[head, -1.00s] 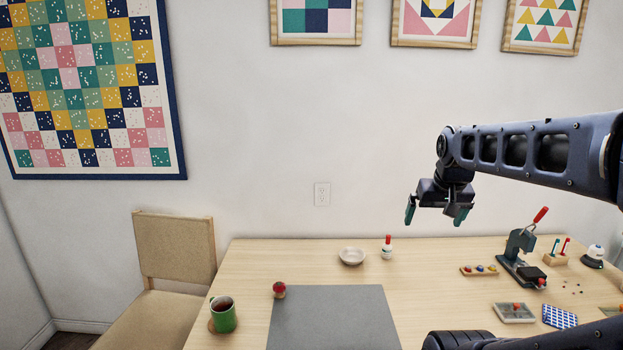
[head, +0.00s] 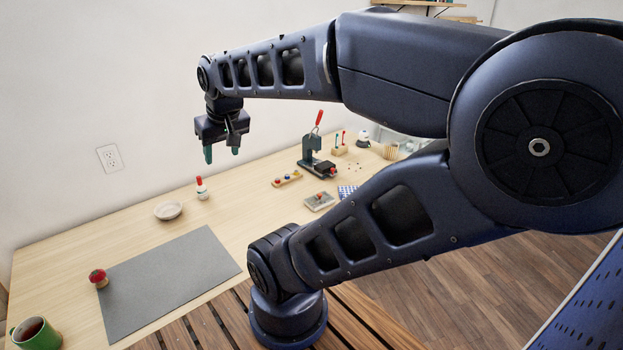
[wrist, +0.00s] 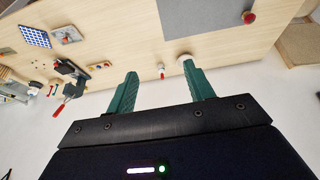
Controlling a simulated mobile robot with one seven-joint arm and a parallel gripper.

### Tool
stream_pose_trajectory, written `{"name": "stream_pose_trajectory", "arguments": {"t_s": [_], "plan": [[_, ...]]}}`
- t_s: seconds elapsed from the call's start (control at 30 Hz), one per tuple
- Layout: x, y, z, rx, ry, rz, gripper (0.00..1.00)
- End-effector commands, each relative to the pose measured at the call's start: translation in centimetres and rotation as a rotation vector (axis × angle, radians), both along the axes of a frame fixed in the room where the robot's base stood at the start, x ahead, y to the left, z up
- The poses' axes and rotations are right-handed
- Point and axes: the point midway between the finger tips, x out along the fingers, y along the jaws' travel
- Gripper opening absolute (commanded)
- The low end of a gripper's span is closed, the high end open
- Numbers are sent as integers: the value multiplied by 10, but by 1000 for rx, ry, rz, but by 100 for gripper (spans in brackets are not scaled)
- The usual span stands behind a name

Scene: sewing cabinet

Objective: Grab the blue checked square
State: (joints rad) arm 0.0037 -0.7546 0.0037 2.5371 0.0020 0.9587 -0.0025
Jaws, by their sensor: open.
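The blue checked square (head: 347,191) lies flat on the table, partly hidden behind my arm's lower link in the head view. In the wrist view the blue checked square (wrist: 35,36) shows whole at the upper left, with white and blue checks. My gripper (head: 222,153) hangs above the back of the table, fingers down, to the left of the square and well apart from it. In the wrist view my gripper's (wrist: 159,68) green fingers are spread with nothing held between them.
A metal tray (head: 319,201) lies beside the square. A press with a red handle (head: 312,158) and a wooden strip with coloured pieces (head: 287,179) stand behind. A red-topped bottle (head: 201,188), a dish (head: 168,210), a grey mat (head: 170,285), a pincushion (head: 98,278) and a green mug (head: 36,334) are leftward.

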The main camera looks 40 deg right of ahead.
Motion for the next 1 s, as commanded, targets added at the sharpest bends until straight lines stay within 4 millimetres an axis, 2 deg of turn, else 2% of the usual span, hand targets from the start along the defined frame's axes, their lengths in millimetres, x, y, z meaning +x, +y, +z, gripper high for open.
{"name": "stream_pose_trajectory", "arguments": {"t_s": [0.17,0.37,0.67,1.0], "plan": [[4,-2,0,8,5,-17,53],[33,-21,-4,67,37,-148,53],[91,-69,-24,170,96,-451,53],[146,-139,-63,245,150,-811,53]]}}
